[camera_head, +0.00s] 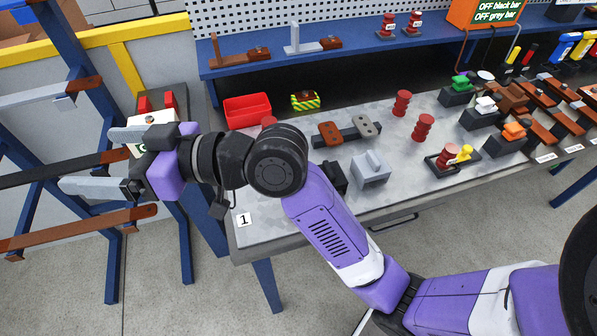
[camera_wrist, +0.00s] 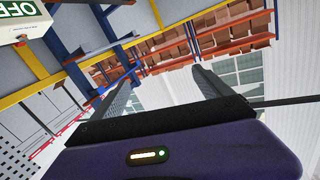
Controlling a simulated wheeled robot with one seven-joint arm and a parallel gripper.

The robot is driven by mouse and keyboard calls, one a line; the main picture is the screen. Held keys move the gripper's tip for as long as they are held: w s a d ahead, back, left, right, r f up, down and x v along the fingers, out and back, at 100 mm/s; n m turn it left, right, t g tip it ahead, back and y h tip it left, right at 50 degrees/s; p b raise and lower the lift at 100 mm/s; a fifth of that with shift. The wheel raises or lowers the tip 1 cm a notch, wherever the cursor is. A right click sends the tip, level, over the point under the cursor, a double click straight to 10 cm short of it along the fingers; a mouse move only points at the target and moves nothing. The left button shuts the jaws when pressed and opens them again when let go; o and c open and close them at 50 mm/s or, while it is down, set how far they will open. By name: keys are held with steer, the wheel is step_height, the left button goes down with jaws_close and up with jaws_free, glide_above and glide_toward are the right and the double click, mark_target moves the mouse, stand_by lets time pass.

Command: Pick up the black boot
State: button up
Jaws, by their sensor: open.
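A small black block-like piece (camera_head: 335,178), which may be the black boot, stands on the grey table top (camera_head: 262,213) beside a light grey block (camera_head: 371,168). My arm passes close in front of it and hides part of it. My gripper (camera_head: 90,160) is far to the left of the table, in front of the blue rack, with its fingers pointing left. In the wrist view my gripper (camera_wrist: 163,72) also looks empty, and the table top is out of sight.
A blue rack (camera_head: 113,235) with grey and brown bars stands close around my gripper. The table also holds a red bin (camera_head: 247,110), red insulators (camera_head: 423,127) and several coloured-top black blocks (camera_head: 456,93). A blue shelf (camera_head: 350,47) runs above the table's back.

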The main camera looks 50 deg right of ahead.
steer(key=d+n+g, duration=0.1)
steer(key=n+g, duration=0.1)
steer(key=n+g+h+p, duration=0.2)
steer(key=n+g+h, duration=0.2)
steer(key=g+h, duration=0.7)
glide_above(329, 168)
steer(key=shift+g+y, duration=0.5)
steer(key=shift+g, duration=0.1)
step_height(329, 168, down, 13)
steer(key=shift+r, duration=0.1)
steer(key=shift+s+d+f, duration=0.1)
steer(key=shift+d+f, duration=0.05)
steer(key=shift+f, duration=0.1)
steer(key=shift+f+p, duration=0.7)
steer(key=shift+f, duration=2.9)
steer(key=c, duration=1.5)
steer(key=shift+o, duration=0.2)
